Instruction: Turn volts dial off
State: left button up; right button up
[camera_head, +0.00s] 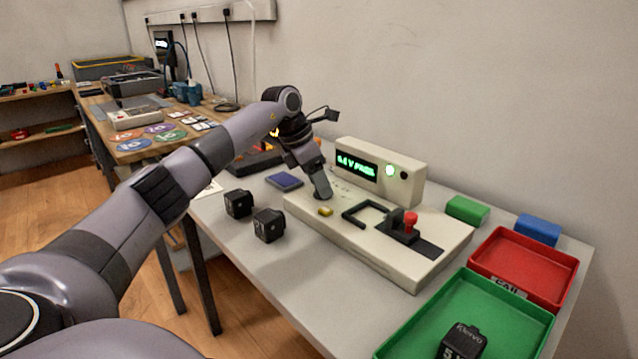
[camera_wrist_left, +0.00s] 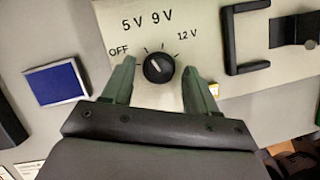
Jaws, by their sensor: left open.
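The volts dial (camera_wrist_left: 158,67) is a round black knob with a pale pointer line on a cream panel, labelled OFF, 5V, 9V and 12V. I cannot tell for sure which label the pointer faces. My left gripper (camera_wrist_left: 158,78) is open, with one finger on each side of the dial; I cannot tell whether either touches it. In the head view my left gripper (camera_head: 322,192) points down at the left part of the cream test station (camera_head: 372,262) and hides the dial. My right gripper is not in view.
A black bracket (camera_head: 366,213) and a red-topped clamp (camera_head: 410,222) are to the right. Black cubes (camera_head: 268,225) lie left; green (camera_head: 450,318) and red (camera_head: 525,265) trays lie right.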

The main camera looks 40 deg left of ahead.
pick_arm(q)
jog(key=shift+f, duration=0.1)
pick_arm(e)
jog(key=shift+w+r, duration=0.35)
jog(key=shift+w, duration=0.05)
pick_arm(q)
jog(key=c, duration=1)
jog(key=shift+c, duration=0.2)
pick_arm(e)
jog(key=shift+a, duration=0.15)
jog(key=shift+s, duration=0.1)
